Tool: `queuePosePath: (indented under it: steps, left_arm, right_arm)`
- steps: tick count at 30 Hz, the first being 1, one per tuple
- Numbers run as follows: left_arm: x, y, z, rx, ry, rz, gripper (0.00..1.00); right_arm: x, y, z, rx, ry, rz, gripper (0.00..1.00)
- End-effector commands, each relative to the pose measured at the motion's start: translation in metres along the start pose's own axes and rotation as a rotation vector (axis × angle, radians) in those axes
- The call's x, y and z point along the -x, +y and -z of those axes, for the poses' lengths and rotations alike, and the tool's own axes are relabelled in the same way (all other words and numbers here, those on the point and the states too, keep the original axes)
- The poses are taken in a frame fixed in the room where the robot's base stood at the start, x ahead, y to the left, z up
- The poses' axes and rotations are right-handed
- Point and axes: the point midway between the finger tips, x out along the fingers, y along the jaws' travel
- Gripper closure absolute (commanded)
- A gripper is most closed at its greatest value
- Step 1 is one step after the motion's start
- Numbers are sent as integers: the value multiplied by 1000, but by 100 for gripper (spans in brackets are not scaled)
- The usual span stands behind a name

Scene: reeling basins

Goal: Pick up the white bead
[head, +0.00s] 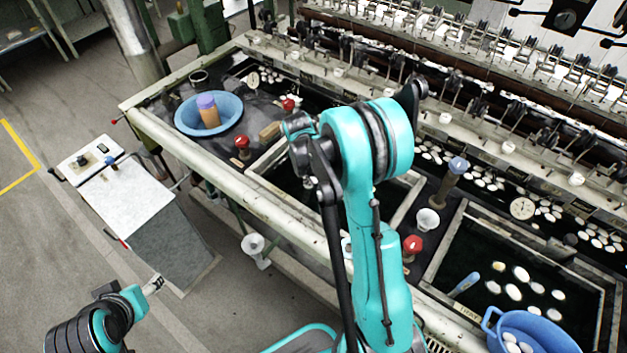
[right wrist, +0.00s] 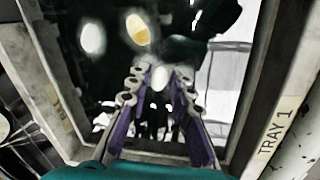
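The white bead (right wrist: 160,79) is a small pale oval in the right wrist view, between the fingertips of my right gripper (right wrist: 160,74). The two fingers lean inward and seem closed against its sides. Dark tray 1 (right wrist: 285,128) surrounds them, its label on the right rim. In the head view my right arm stands in the middle, over the basin bench, and hides most of its gripper and the bead. My left gripper (head: 153,286) is low at the left, over the floor; its finger gap is too small to read.
Two larger pale ovals, one white (right wrist: 93,38) and one yellowish (right wrist: 138,29), show beyond the fingers. A blue bowl (head: 231,106) with a purple-topped cylinder stands on the bench. A blue basket (head: 492,335) and a tray of white cocoons are at right. Reeling machinery lines the back.

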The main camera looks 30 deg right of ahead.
Motion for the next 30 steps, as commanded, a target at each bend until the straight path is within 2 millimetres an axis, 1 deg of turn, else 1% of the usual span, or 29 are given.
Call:
queuePosePath:
  steps: [3, 11, 14, 17, 20, 21, 22, 30]
  left_arm:
    - [0, 0, 0, 0, 0, 0, 41]
    - [0, 0, 0, 0, 0, 0, 41]
    - [2, 0, 1, 0, 0, 0, 41]
    - [6, 0, 4, 0, 0, 0, 41]
    - [14, 0, 10, 0, 0, 0, 41]
    - [17, 0, 12, 0, 0, 0, 41]
    - [19, 0, 13, 0, 0, 0, 41]
    - [33, 0, 24, 0, 0, 0, 41]
  right_arm:
    - [0, 0, 0, 0, 0, 0, 91]
    - [0, 0, 0, 0, 0, 0, 91]
    - [4, 1, 0, 0, 0, 0, 91]
    - [16, 3, 0, 0, 0, 0, 91]
    - [35, 7, 0, 0, 0, 0, 91]
    - [45, 9, 0, 0, 0, 0, 91]
    - [49, 7, -5, 0, 0, 0, 91]
    - [88, -11, -63, 0, 0, 0, 91]
